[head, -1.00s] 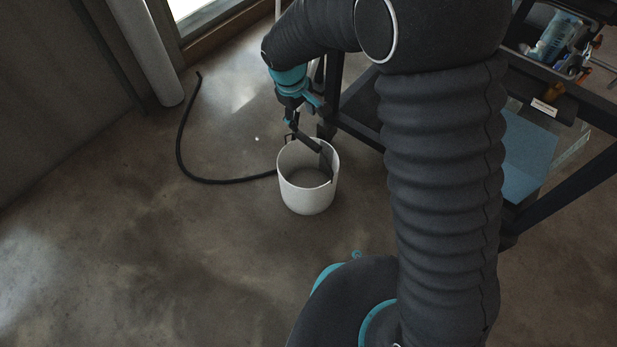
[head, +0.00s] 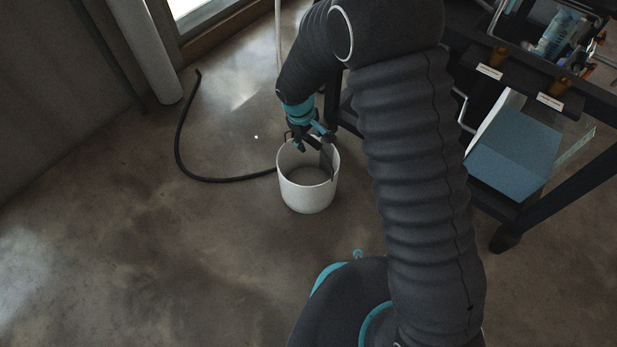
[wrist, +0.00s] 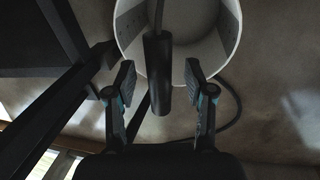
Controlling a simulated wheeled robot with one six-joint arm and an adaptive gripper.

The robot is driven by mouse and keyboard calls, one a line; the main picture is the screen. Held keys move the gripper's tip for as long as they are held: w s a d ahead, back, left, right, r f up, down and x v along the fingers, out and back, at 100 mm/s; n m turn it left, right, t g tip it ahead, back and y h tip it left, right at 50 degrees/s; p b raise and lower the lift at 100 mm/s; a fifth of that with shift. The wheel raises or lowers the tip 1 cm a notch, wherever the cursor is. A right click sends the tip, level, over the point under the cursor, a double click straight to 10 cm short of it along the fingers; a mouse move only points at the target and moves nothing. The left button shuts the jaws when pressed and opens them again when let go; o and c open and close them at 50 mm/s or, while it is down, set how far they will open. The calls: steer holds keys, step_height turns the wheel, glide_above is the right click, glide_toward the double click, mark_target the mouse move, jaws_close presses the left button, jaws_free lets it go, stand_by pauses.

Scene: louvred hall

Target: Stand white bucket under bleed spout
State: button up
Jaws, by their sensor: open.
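The white bucket (head: 305,196) stands upright on the concrete floor in the head view. In the wrist view its open top (wrist: 128,35) is at the upper middle. A dark cylindrical grip on a thin rod, seemingly the bucket's handle (wrist: 157,85), lies between my fingers in the wrist view. My gripper (head: 312,146) is at the bucket's far rim in the head view. It is open (wrist: 160,76), with a gap between each finger and the dark grip. I cannot make out the bleed spout in either view.
A black hose (head: 178,140) curves over the floor and passes behind the bucket. A dark cart (head: 507,238) with a blue box (head: 515,150) stands to the right. A white pipe (head: 147,50) stands at the wall.

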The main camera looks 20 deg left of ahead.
steer(key=shift+w+f, duration=0.1)
steer(key=shift+f, duration=0.3)
jaws_close()
steer(key=shift+r, duration=0.1)
